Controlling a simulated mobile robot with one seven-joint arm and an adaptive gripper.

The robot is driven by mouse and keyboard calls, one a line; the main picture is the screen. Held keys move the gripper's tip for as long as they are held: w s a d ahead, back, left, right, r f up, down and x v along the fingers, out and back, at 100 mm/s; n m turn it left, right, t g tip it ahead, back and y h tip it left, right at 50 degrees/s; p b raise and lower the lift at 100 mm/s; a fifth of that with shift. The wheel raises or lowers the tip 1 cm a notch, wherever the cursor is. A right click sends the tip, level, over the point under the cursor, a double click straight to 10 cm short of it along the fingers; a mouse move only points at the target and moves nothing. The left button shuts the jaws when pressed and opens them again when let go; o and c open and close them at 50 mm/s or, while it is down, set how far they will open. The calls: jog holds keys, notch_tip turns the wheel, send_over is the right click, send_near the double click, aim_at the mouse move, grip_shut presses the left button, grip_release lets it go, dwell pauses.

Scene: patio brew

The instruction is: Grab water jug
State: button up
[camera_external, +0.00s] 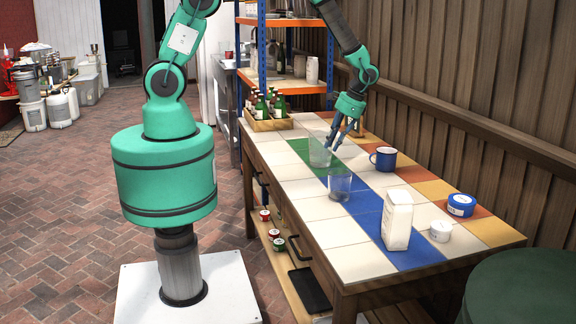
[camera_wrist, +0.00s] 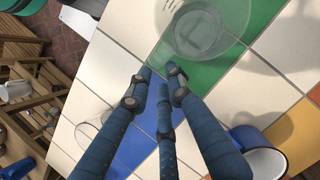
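A clear jug-like vessel (camera_external: 320,153) stands upright on the green tiles of the table. In the wrist view this clear round vessel (camera_wrist: 205,30) is at the top, just beyond my fingertips. My gripper (camera_external: 334,146) points down at the vessel's right side, close to it; I cannot tell whether they touch. In the wrist view my gripper (camera_wrist: 160,73) shows three dark blue fingers, with gaps between the tips and nothing held. A second clear glass (camera_external: 340,187) stands nearer on the blue tiles.
A blue mug (camera_external: 383,159) stands right of the clear vessel, and also shows in the wrist view (camera_wrist: 254,160). A crate (camera_external: 268,125) of green bottles is behind. A wooden wall bounds the right.

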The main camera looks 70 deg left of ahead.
aim_at(326, 156)
jog(key=shift+s+a+f, duration=0.1)
jog(key=shift+s+f, duration=0.15)
jog(key=shift+f, duration=0.45)
jog(key=shift+b+x, duration=0.55)
jog(key=shift+x, duration=2.2)
grip_shut()
